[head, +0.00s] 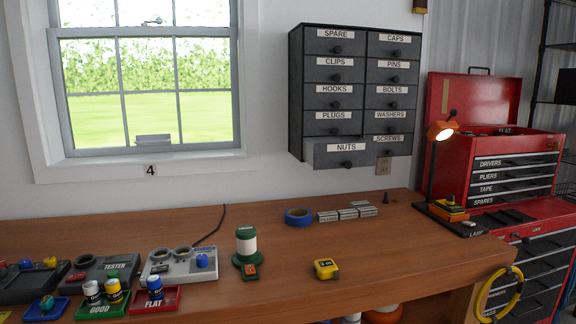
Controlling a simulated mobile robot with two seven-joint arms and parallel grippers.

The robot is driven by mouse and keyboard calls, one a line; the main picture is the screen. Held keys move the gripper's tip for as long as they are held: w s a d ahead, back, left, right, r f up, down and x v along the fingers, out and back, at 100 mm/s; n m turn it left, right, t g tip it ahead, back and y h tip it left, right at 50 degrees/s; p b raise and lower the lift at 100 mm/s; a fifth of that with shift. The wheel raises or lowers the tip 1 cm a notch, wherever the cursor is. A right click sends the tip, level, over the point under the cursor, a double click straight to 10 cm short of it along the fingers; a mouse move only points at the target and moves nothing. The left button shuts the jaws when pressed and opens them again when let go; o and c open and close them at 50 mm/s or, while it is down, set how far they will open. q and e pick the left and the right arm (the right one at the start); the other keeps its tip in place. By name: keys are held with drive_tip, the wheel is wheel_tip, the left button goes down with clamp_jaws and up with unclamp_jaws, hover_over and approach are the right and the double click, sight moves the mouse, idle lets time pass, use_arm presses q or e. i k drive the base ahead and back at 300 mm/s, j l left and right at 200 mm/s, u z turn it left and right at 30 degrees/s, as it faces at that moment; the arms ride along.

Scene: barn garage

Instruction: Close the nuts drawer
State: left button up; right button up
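The nuts drawer (341,155) is at the bottom left of the dark grey wall cabinet (293,90). It is labelled NUTS, has a round black knob, and stands pulled out from the cabinet front. Its front sits lower and further forward than the SCREWS drawer (390,140) beside it, which looks shut. The other labelled drawers above it also look shut. How far out the nuts drawer is and what it holds cannot be seen. Neither of my grippers is in the head view.
The wooden workbench (300,245) runs below the cabinet. Blue tape (298,217), label blocks (347,214), a yellow tape measure (326,269) and a green-white cylinder (246,246) stand on it. A lamp (441,130) and red tool chest (500,140) are at right; several testers and trays at left.

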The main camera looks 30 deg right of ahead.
sight(334, 156)
drive_tip(key=z, duration=1.35)
